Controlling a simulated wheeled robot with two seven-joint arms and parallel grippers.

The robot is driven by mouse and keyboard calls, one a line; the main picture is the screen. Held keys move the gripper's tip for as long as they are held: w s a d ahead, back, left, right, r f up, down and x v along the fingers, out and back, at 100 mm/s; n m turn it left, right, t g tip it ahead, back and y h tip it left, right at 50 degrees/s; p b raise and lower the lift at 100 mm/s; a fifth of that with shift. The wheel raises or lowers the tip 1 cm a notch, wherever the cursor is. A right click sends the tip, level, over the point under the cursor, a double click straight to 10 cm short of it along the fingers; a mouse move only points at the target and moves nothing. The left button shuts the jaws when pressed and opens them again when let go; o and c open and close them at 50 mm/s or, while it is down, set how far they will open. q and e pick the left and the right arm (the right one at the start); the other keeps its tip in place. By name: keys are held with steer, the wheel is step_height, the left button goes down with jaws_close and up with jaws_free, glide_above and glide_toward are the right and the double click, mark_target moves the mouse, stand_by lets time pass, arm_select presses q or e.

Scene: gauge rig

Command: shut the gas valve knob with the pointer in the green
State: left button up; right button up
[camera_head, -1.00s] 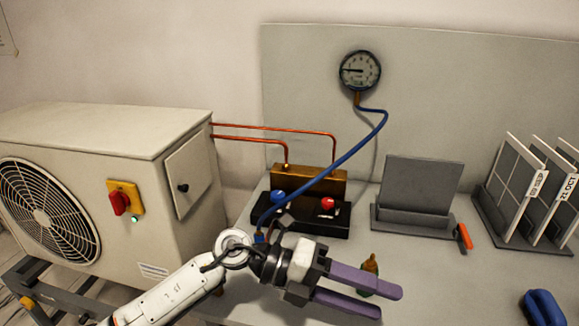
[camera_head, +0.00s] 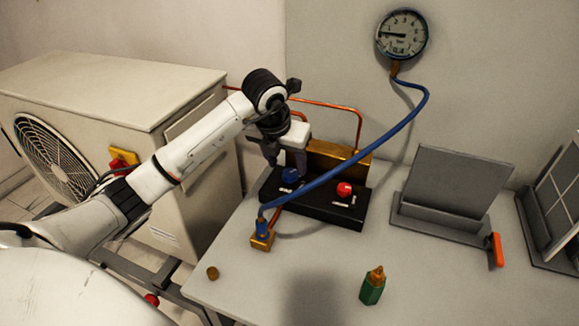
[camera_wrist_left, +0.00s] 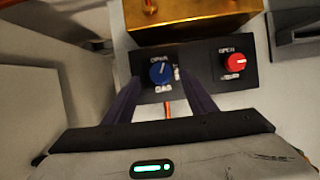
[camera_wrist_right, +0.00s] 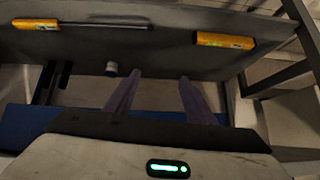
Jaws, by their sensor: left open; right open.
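The blue gas knob (camera_head: 290,175) sits on the left of the black valve block (camera_head: 342,213). In the left wrist view the blue knob (camera_wrist_left: 161,72) has a white mark tilted slightly right of straight up, towards the lettering above. My left gripper (camera_wrist_left: 161,80) is open, its purple fingers on either side of this knob; contact cannot be told. In the head view my left gripper (camera_head: 285,158) is over the knob and partly hides it. The round gauge (camera_head: 403,36) has its pointer to the left; I cannot make out a green band. My right gripper (camera_wrist_right: 160,77) is open and empty.
A red knob (camera_head: 344,189) is on the block's right. A blue hose (camera_head: 385,145) crosses in front of the block to a brass fitting (camera_head: 262,238). A green bottle (camera_head: 372,289) stands on the front table. A grey stand (camera_head: 445,190) is at right.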

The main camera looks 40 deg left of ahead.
mark_target(290, 172)
arm_select(q)
steer(key=shift+x, duration=1.85)
steer(key=shift+w, duration=0.1)
steer(key=c, duration=1)
steer(key=shift+c, duration=0.2)
